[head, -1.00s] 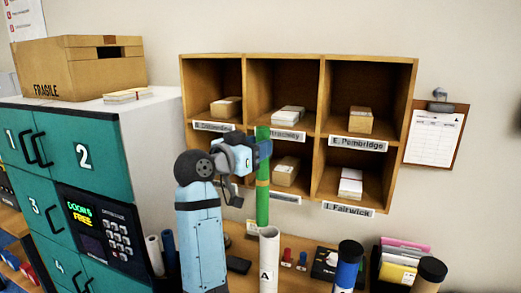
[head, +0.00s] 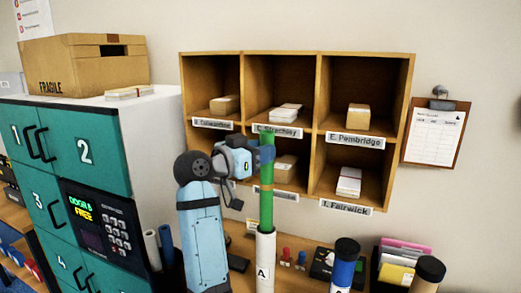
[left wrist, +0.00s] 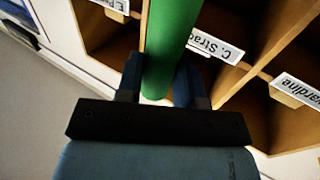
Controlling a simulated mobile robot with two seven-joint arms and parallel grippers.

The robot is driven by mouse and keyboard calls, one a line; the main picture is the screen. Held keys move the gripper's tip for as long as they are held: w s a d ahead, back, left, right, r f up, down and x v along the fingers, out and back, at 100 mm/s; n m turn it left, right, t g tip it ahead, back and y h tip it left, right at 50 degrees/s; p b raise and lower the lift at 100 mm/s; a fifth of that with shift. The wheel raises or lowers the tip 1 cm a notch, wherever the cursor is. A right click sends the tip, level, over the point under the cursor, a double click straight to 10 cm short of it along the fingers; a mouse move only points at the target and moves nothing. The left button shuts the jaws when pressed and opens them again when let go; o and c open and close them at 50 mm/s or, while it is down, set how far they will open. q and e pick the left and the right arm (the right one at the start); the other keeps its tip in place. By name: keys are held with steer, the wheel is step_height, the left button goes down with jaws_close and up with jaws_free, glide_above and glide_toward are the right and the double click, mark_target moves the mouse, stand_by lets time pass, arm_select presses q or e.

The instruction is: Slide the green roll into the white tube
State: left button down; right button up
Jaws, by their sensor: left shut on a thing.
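The green roll (head: 266,209) stands upright with a tan band around its middle. My left gripper (head: 266,152) is shut on it near its top. In the left wrist view the roll (left wrist: 171,45) passes between the two fingers (left wrist: 163,82). The white tube (head: 265,264), marked "A", stands upright directly below the roll. The roll's lower end meets the tube's mouth and lines up with it; its very end is hidden at the rim, so how deep it sits I cannot tell. My right gripper is not in view.
A wooden pigeonhole shelf (head: 319,95) with small parcels is on the wall behind. Teal lockers (head: 85,150) stand left. A blue tube with a black cap (head: 345,266) and another capped tube (head: 429,270) stand right of the white tube. Rolls (head: 152,249) stand left of my arm.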

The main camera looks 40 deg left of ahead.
mark_target(261, 191)
arm_select(q)
steer(key=shift+f+b, duration=2.15)
steer(key=shift+f, duration=1.05)
steer(key=shift+f+b, duration=1.35)
steer(key=shift+f, duration=0.6)
